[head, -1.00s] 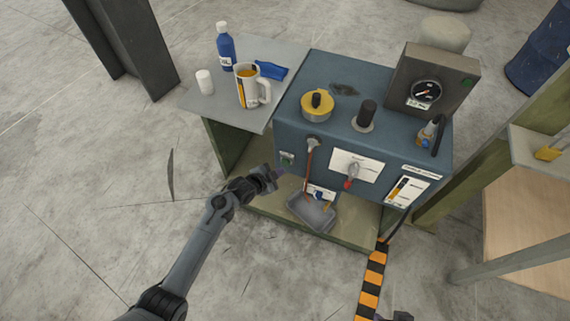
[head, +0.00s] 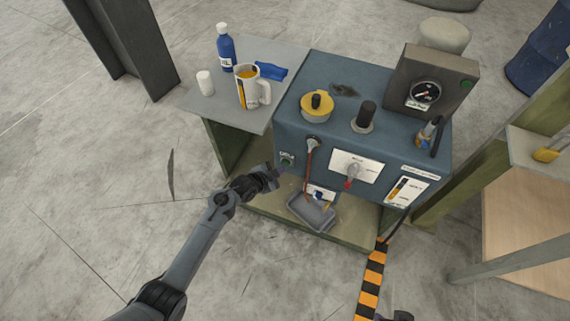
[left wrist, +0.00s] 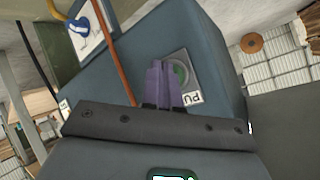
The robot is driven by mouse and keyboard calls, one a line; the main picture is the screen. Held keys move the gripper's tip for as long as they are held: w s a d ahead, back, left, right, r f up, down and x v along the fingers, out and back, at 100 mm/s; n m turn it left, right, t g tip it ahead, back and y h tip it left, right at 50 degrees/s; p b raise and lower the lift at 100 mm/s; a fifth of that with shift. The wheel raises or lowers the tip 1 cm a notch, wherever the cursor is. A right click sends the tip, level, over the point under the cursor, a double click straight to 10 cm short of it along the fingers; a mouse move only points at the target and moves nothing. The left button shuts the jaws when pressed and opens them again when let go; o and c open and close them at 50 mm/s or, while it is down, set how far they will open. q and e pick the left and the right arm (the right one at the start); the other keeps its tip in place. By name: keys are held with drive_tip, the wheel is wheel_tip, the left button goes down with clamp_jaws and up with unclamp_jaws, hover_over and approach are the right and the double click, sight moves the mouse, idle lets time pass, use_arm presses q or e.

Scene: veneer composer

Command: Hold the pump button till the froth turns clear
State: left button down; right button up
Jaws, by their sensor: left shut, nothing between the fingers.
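The green pump button (head: 287,159) sits on a small plate at the lower left of the blue machine's front. My left gripper (head: 276,172) is shut and empty, with its tips just below and left of the button. In the left wrist view, the purple fingers (left wrist: 164,84) are together and partly cover the green button (left wrist: 181,72), beside a label reading "PU". Whether the tips touch or press it I cannot tell. A narrow sight gauge (head: 397,189) on the machine's right front shows a yellow-orange stretch; froth is too small to tell. A dark part of my right gripper (head: 396,316) shows at the bottom edge.
The blue machine (head: 385,85) carries a yellow cap, a black knob and a dial. A red-tipped valve and copper-coloured pipe stand out at its front, above a grey tray (head: 311,213). A jug (head: 252,88) and blue bottle (head: 225,46) stand on the side shelf.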

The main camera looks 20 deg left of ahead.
use_arm(q)
drive_tip(key=shift+w, duration=0.2)
idle(0.5)
drive_tip(key=shift+w, duration=0.2)
idle(0.4)
idle(1.1)
idle(0.5)
drive_tip(key=shift+s+p, duration=0.8)
drive_tip(key=shift+s, duration=0.2)
